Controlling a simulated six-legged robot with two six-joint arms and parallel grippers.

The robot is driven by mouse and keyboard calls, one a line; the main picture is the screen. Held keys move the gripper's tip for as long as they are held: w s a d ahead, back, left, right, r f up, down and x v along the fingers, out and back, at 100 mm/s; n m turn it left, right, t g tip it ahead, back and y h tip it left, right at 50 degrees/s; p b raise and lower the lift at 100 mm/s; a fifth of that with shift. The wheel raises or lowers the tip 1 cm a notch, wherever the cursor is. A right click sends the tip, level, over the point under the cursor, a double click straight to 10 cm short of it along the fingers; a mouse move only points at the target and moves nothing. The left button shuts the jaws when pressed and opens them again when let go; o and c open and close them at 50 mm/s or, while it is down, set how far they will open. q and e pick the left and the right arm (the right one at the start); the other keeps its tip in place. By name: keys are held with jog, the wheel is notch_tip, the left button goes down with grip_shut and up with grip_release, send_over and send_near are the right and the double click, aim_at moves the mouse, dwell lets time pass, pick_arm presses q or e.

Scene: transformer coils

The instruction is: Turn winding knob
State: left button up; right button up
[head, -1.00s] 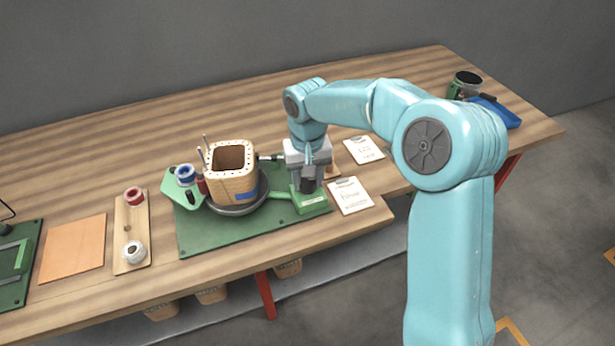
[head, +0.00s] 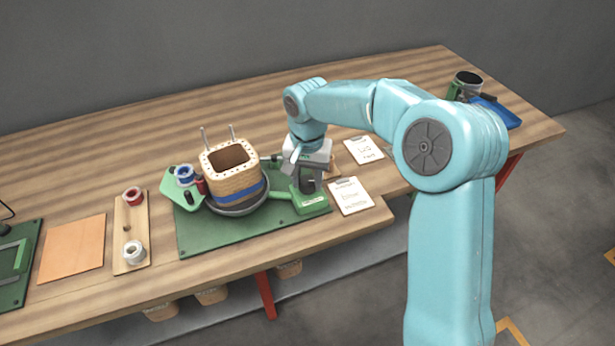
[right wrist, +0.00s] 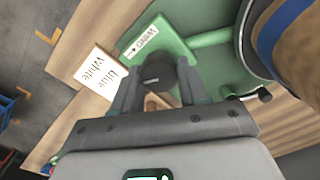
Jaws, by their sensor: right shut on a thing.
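The tan wooden coil former (head: 225,190), with a blue band and two upright pins, stands on a dark round turntable (head: 236,211) on the green winding fixture (head: 200,240). My right gripper (head: 308,180) points down at the fixture's right end. In the right wrist view, its two fingers sit on either side of the dark winding knob (right wrist: 160,70) and are shut on it. A green arm with a white arrow label (right wrist: 146,40) lies beside the knob. The gripper partly hides the knob in the head view. My left gripper is out of view.
A blue spool (head: 184,174) sits on the fixture's left. A wooden board (head: 123,215) holds red and white spools. Paper cards (head: 351,196) lie right of the fixture, close to my gripper. A dark cup (head: 467,82) and blue item stand at the far right.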

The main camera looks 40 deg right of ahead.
aim_at(308, 181)
jog(key=shift+m, duration=0.6)
dwell(2.1)
jog(key=o, duration=1.1)
jog(key=shift+c, duration=0.2)
jog(key=shift+r, duration=0.1)
notch_tip(308, 181, up, 16)
jog(key=p, duration=0.2)
jog(key=shift+s, duration=0.1)
